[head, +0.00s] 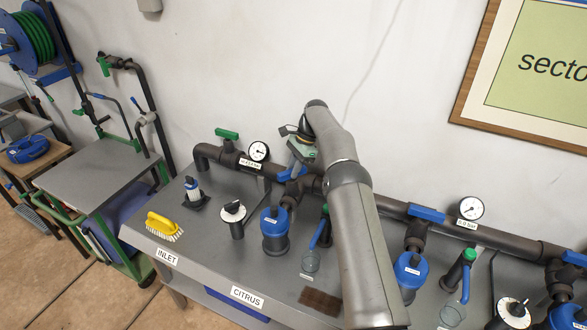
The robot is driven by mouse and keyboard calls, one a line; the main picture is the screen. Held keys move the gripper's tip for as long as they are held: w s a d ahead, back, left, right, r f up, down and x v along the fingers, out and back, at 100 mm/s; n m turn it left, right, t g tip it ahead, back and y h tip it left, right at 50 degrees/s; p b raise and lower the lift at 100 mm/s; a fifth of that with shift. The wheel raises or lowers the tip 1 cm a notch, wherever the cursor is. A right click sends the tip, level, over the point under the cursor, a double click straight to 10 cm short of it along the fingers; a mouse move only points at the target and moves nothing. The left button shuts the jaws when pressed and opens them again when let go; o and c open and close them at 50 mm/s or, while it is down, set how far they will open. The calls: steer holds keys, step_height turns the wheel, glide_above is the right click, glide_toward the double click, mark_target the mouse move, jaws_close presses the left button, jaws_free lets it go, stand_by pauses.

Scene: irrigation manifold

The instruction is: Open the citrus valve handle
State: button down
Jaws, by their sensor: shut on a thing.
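The CITRUS label (247,296) is on the front edge of the grey bench. Behind it, on the dark pipe, is the citrus valve with a blue handle (292,174), largely hidden by my gripper and arm. My gripper (299,160) is at this valve, pointing down, and is shut on the handle. The fingertips are small and partly covered, so the exact grip and the handle's angle are hard to make out.
A green-handled valve (228,134) and a gauge (259,151) sit left on the pipe. Another blue handle (427,213) is right of my arm.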

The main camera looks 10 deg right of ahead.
steer(key=c, duration=1.3)
jaws_free()
steer(key=shift+r, duration=0.1)
step_height(320, 180, up, 3)
steer(key=shift+f+b, duration=0.2)
steer(key=shift+b, duration=0.5)
steer(key=shift+s+r+b, duration=0.3)
steer(key=shift+r+b, duration=0.2)
steer(key=shift+b, duration=0.2)
steer(key=s+r+b, duration=0.2)
steer(key=s+r, duration=0.1)
steer(key=s, duration=0.1)
steer(key=s+r+b, duration=0.2)
steer(key=s+r, duration=0.1)
steer(key=s, duration=0.2)
steer(key=s+r+b, duration=0.3)
steer(key=s, duration=0.1)
steer(key=shift+s+r, duration=0.15)
steer(key=shift+s, duration=0.05)
